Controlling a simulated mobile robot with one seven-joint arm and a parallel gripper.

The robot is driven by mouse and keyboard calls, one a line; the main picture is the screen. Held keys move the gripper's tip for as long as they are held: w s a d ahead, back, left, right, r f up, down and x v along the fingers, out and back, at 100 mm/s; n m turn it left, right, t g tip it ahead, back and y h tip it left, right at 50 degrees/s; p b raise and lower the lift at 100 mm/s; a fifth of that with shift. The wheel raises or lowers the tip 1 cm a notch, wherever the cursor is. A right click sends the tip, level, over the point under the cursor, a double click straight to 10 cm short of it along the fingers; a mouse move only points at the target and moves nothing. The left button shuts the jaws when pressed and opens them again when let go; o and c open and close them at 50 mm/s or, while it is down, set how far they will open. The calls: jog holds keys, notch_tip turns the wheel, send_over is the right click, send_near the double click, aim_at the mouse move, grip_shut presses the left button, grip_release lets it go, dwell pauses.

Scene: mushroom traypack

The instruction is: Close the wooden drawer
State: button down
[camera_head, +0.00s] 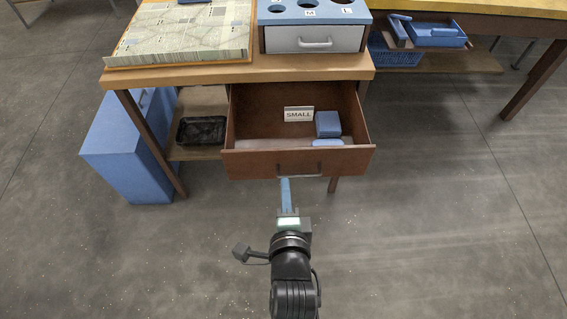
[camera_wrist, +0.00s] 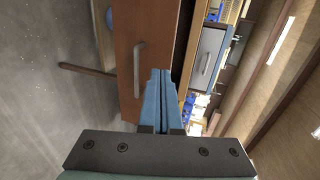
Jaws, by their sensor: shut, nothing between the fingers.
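The wooden drawer (camera_head: 300,162) is pulled out from under the wooden table in the head view. Its front has a metal bar handle, and the inside holds a "SMALL" label and a blue box. My gripper (camera_head: 285,182) is shut and empty, with its blue fingertips close to the drawer front near the handle (camera_head: 299,176). In the wrist view the drawer front (camera_wrist: 158,25) stands upright on the picture, with the handle (camera_wrist: 138,70) left of my blue fingers (camera_wrist: 160,75). I cannot tell whether the fingertips touch the front.
The wooden table (camera_head: 330,68) carries a patterned board (camera_head: 180,35) and a blue box with round holes (camera_head: 312,15). A blue cabinet (camera_head: 125,155) and a black tray (camera_head: 201,130) are at the left below. The floor right of the drawer is clear.

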aim_at(283, 154)
jog(key=x, duration=0.2)
jog(key=b+x, duration=0.1)
jog(key=x, duration=0.3)
jog(key=shift+w+r, duration=0.3)
jog(key=shift+w, duration=0.1)
jog(key=shift+w+b, duration=0.3)
jog(key=shift+w, duration=0.15)
